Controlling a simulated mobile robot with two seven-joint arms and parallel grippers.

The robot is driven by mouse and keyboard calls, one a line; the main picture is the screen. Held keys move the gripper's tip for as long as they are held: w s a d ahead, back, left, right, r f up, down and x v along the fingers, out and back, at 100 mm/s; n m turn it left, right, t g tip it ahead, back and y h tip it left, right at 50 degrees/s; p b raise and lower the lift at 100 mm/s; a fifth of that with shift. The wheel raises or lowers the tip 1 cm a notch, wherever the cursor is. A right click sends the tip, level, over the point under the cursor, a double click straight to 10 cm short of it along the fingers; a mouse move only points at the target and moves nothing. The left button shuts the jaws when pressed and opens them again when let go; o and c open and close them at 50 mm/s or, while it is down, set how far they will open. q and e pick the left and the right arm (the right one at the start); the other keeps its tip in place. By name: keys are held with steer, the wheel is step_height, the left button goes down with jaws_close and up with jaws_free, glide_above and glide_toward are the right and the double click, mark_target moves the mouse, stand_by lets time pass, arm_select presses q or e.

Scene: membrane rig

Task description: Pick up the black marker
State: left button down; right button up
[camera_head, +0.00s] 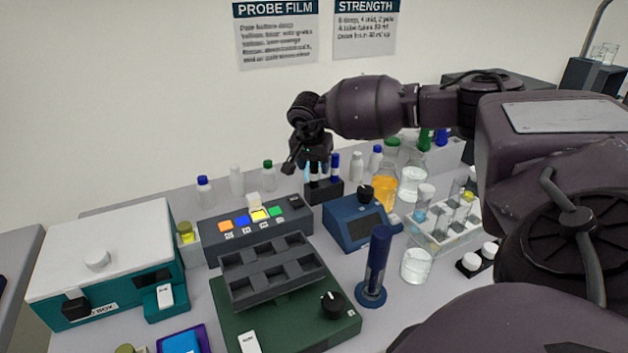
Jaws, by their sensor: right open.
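A black marker holder (323,192) stands at the back middle of the bench, with upright markers in it. A blue-capped marker (335,167) stands at its right side. Beside it, another marker with a pale body (313,178) shows only in part; its upper end is behind my gripper, so I cannot tell whether it is the black one. My right gripper (305,165) is open, pointing down just above the holder and close to the marker tops. I cannot tell whether it touches them. My left gripper is not in view.
Small bottles (237,180) stand along the back. A blue device (355,222) with a knob is right of the holder, and a grey panel with coloured buttons (292,211) is left. Beakers and a tube rack (440,240) crowd the right; a blue cylinder (378,262) stands in front.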

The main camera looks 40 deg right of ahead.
steer(key=x, duration=0.2)
steer(key=shift+d+f, duration=0.1)
steer(key=shift+f, duration=0.2)
steer(key=c, duration=0.7)
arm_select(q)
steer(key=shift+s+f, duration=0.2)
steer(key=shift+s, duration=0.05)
arm_select(e)
steer(key=shift+c, duration=0.9)
steer(key=shift+r, duration=0.1)
